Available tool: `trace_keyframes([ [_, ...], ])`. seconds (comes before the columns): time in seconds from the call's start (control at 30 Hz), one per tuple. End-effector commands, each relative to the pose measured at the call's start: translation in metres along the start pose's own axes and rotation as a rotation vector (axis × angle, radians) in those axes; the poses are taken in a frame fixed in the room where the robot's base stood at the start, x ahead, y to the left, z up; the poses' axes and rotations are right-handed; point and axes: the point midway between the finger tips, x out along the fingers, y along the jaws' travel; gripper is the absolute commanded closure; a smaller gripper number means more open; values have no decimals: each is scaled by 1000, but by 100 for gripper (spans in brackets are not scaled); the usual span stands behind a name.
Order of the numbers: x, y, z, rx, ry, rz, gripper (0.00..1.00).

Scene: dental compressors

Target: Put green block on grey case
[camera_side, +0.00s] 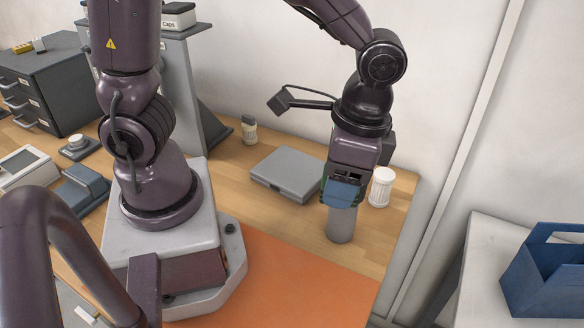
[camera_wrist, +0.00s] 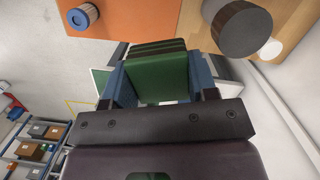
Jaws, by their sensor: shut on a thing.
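My gripper (camera_side: 342,196) is shut on the green block (camera_wrist: 160,80), which sits between its two blue fingers in the wrist view. In the side view the fingers hide nearly all of the block; only a thin green sliver shows at their left edge. The grey case (camera_side: 284,175) lies flat and closed on the wooden table, just left of my gripper. The gripper appears raised above the table, to the right of the case. I cannot tell its exact height over the table.
A grey cylinder (camera_side: 341,226) stands just below and in front of my gripper. A white ribbed bottle (camera_side: 382,188) stands close on its right. A small capped bottle (camera_side: 249,130) stands behind the case. An orange mat (camera_side: 300,286) covers the front.

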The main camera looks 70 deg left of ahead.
Motion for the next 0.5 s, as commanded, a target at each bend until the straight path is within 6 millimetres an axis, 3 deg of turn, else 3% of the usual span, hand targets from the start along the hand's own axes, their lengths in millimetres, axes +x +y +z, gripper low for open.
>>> trace_keyframes([
  [0.27, 0, -102, 5, -436, 3, 68, 75],
  [0.5, 6, -198, 46, -852, 3, 129, 75],
])
